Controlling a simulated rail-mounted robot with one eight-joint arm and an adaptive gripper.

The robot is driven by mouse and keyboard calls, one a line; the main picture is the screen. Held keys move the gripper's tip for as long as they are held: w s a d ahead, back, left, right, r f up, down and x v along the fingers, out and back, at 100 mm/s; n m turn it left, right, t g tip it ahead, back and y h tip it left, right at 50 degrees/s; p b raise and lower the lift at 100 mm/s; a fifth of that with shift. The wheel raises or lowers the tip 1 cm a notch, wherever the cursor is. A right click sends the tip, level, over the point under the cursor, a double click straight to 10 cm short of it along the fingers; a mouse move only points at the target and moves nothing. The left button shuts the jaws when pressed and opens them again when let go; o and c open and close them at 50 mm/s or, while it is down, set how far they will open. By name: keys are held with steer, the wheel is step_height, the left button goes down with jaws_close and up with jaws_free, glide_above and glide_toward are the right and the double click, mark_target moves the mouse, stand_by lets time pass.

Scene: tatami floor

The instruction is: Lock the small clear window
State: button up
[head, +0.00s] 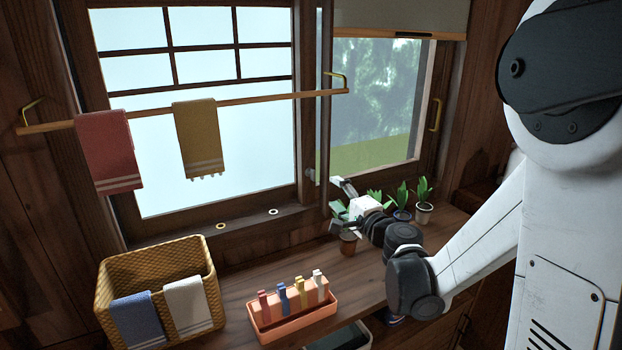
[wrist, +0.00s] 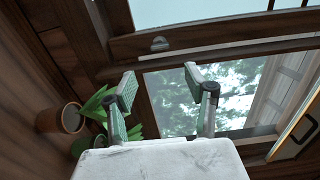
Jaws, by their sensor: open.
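The window on the right (head: 375,100) has clear glass with trees and grass showing through. It also shows in the wrist view (wrist: 240,95) behind my fingers. A small grey rounded metal fitting (wrist: 159,44), which looks like a latch, sits on the dark wooden rail above my fingertips. A small pale piece (head: 310,175) shows on the middle frame in the head view; I cannot tell whether it is the same fitting. My gripper (head: 338,206) is open and empty in front of the middle frame. Its fingers are spread in the wrist view (wrist: 160,82), apart from the fitting.
Potted plants (head: 423,200) stand on the sill beside and below my gripper. A towel rod (head: 250,97) crosses the left window. A basket (head: 155,265) and an orange tray with coloured clips (head: 300,325) stand on the counter. A brass handle (head: 436,115) is at the right.

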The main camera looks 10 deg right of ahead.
mark_target(314, 176)
steer(key=x, duration=1.2)
steer(key=shift+w, duration=0.1)
steer(key=c, duration=1.1)
steer(key=shift+n+b, duration=0.5)
steer(key=shift+n, duration=0.2)
steer(key=shift+c, duration=0.2)
steer(key=o, duration=1.1)
steer(key=shift+o, duration=0.2)
steer(key=v, duration=1.2)
